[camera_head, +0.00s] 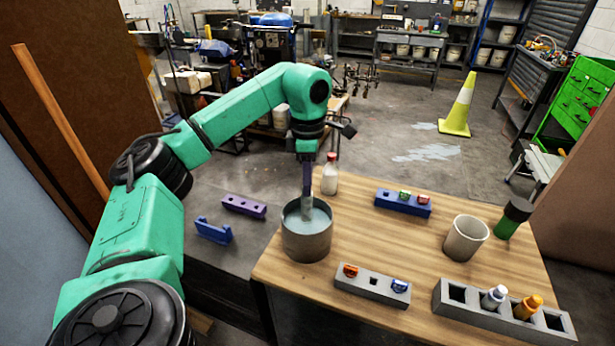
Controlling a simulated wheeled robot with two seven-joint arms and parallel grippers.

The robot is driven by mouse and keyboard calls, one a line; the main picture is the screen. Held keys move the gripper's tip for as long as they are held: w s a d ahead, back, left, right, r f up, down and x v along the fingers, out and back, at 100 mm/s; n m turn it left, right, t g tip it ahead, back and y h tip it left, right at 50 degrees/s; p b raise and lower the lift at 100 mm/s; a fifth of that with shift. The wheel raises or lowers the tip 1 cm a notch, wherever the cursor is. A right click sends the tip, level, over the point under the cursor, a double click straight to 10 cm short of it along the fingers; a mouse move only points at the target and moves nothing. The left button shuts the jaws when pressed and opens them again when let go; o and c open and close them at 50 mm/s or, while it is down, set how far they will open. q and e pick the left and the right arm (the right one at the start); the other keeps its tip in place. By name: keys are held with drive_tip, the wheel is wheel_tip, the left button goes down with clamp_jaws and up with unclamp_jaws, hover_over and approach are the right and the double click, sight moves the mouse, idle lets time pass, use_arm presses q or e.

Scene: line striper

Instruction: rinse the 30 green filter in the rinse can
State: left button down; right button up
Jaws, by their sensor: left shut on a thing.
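The rinse can (305,245) is a grey metal can with pale liquid in it, on the left part of the wooden table. My left gripper (307,190) points straight down over the can's mouth. It is shut on a slim greyish piece (307,208), which looks like the filter and hangs upright inside the can's rim, its lower end at or in the liquid. I cannot make out its green colour or the number 30. My right gripper is not in view.
A white bottle (330,175) with a red cap stands behind the can. A blue block (390,201) holds green and red pieces. A grey block (365,284) holds orange and blue pieces. A beige cup (465,238), a green bottle (511,220) and a large grey rack (465,308) stand right.

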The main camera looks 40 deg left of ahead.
sight(306, 203)
use_arm(q)
wheel_tip(306, 203, down, 6)
drive_tip(key=b, duration=0.2)
drive_tip(key=shift+s+r+b, duration=0.1)
drive_tip(key=shift+r+b, duration=0.15)
drive_tip(key=shift+b, duration=0.1)
drive_tip(key=shift+s+f, duration=0.1)
drive_tip(key=shift+f, duration=0.45)
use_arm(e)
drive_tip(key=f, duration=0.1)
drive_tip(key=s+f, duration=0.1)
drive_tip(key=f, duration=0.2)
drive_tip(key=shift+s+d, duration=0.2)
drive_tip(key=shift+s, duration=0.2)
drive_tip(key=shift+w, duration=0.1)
